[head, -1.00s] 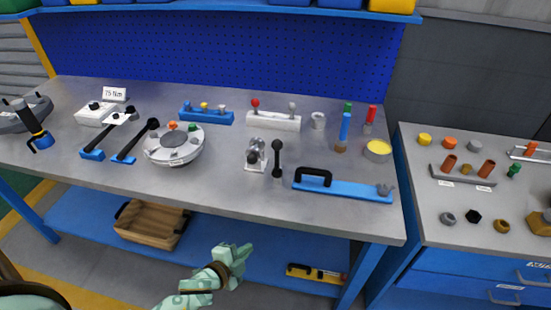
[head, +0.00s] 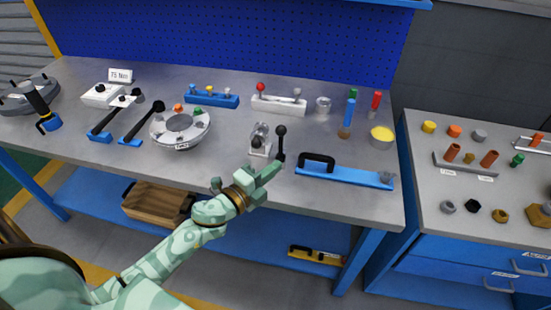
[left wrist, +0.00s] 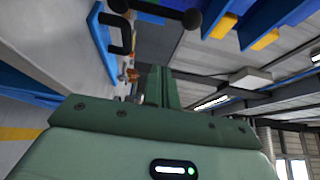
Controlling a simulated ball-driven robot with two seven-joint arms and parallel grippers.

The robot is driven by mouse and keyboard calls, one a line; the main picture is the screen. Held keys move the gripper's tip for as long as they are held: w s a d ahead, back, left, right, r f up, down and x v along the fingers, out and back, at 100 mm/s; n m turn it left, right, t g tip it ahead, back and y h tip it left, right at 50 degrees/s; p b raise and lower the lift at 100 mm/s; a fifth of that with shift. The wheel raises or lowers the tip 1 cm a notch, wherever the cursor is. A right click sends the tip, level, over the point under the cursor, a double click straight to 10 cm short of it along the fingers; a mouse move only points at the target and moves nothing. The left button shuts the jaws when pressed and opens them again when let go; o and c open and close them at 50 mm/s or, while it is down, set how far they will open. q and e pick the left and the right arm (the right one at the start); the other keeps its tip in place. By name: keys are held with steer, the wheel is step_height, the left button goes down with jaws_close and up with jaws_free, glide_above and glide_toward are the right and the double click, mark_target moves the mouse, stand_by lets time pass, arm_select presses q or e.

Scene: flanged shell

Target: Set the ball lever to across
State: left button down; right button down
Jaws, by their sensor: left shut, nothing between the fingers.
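The ball lever (head: 281,144) is a black handle with a round knob at its top. It stands upright at the right side of a small silver valve body (head: 259,141) near the bench's front edge. It also shows large at the top of the left wrist view, where its black knob (left wrist: 191,18) is clear. My left gripper (head: 274,170) is shut and empty, just in front of and below the lever's lower end. Whether it touches the lever I cannot tell. Its closed fingers (left wrist: 160,86) show in the left wrist view. My right gripper is out of view.
A blue rail with a black handle (head: 345,175) lies close to the right of the lever. A round flanged shell (head: 180,127) sits to the left. A white block with a red-knobbed lever (head: 278,104) stands behind. Bare bench top lies left of my gripper.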

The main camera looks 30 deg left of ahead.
mark_target(282, 142)
arm_select(q)
steer(key=w+a+b, duration=0.1)
steer(key=w, duration=0.7)
steer(key=shift+w+a, duration=0.2)
steer(key=shift+s+a+n+b, duration=0.1)
steer(key=shift+a+n+b, duration=0.2)
steer(key=shift+b, duration=0.2)
